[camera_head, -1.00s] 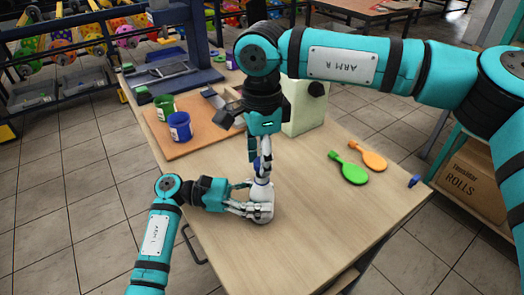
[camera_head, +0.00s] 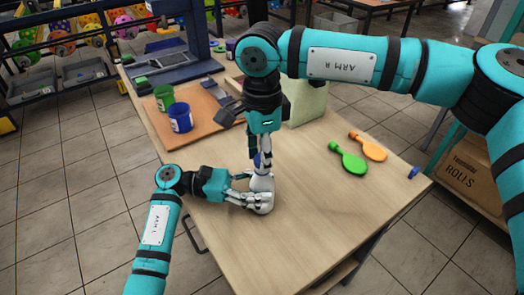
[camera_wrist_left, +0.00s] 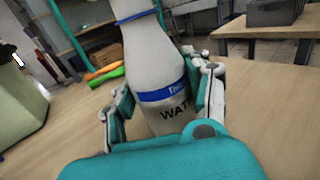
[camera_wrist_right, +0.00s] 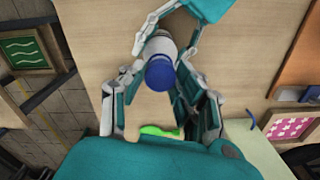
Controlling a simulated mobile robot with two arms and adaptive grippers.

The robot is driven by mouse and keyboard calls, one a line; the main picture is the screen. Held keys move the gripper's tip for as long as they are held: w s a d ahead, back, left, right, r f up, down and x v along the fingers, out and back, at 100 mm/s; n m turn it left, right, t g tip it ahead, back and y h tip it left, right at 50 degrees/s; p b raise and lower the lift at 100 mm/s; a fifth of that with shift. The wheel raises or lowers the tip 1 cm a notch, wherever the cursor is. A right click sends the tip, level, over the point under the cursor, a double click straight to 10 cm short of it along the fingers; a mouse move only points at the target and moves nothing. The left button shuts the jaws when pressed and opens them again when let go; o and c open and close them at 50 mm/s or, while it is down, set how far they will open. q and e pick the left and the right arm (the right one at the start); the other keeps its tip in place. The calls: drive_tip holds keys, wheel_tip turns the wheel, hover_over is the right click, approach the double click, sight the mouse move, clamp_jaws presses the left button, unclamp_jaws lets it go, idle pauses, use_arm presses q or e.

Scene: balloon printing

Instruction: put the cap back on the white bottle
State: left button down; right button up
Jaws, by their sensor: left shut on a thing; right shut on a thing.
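The white bottle (camera_head: 263,184) stands on the wooden table, held low on its body by my left gripper (camera_head: 258,201). The left wrist view shows the bottle (camera_wrist_left: 158,60) between both fingers, with a blue band and dark lettering. My right gripper (camera_head: 259,160) points straight down over the bottle and is shut on the blue cap (camera_head: 257,161). In the right wrist view the cap (camera_wrist_right: 160,73) is between the fingers, in line with the bottle (camera_wrist_right: 160,44) below. The contact of cap and bottle mouth is hidden, so I cannot tell whether the cap is seated.
A green paddle (camera_head: 352,165) and an orange paddle (camera_head: 371,149) lie to the right. A small blue object (camera_head: 413,172) is near the right table edge. A green cup (camera_head: 165,97) and a blue cup (camera_head: 181,117) stand on a brown board (camera_head: 205,128) at the left. The front tabletop is clear.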

drive_tip(key=shift+f, duration=0.55)
idle(0.4)
